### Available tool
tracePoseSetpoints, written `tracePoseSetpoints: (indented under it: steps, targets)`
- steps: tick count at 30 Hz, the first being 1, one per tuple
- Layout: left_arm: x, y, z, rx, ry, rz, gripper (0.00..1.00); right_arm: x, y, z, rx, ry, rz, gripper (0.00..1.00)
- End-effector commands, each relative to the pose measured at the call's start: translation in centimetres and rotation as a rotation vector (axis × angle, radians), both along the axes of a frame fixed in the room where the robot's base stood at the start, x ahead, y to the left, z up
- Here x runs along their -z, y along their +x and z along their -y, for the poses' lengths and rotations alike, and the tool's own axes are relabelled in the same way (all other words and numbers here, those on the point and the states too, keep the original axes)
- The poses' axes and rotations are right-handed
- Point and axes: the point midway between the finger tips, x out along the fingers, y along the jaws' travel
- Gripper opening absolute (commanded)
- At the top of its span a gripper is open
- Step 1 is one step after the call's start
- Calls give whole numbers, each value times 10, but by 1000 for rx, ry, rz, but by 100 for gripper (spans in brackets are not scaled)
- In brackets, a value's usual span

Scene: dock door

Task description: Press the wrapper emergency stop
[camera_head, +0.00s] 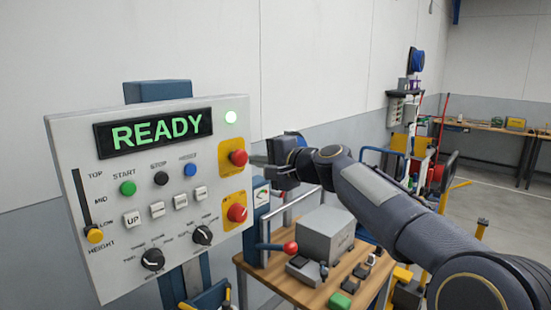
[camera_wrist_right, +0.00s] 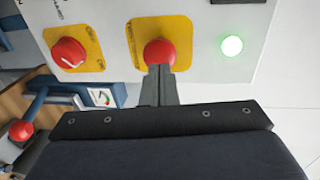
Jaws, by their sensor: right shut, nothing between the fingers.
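The wrapper control panel (camera_head: 120,275) stands at the left, with a lit green READY display (camera_head: 154,131). The red mushroom emergency stop (camera_head: 239,158) sits on a yellow plate at the panel's upper right. It also shows in the right wrist view (camera_wrist_right: 160,50), its near edge covered by my fingertips. My right gripper (camera_head: 258,161) is shut and empty, just right of the button and pointing at it. In the wrist view its fingertips (camera_wrist_right: 160,72) line up with the button; I cannot tell whether they touch. My left gripper is not in view.
A red rotary switch (camera_head: 237,212) on a yellow plate sits below the stop. A green lamp (camera_head: 231,117) glows above it. A wooden table (camera_head: 310,299) under my right arm holds a grey box (camera_head: 326,233) and a red-knobbed lever (camera_head: 290,247).

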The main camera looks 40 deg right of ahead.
Motion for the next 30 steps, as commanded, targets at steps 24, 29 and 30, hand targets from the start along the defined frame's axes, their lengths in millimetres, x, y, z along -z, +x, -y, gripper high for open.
tracePoseSetpoints:
  steps: [24,29,30]
  targets:
    - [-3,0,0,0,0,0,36,7,45,-3,-1,-1,-2,0]
    - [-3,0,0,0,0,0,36,5,50,-3,1,-1,1,0]
    - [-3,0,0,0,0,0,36,5,50,-4,1,0,2,0]
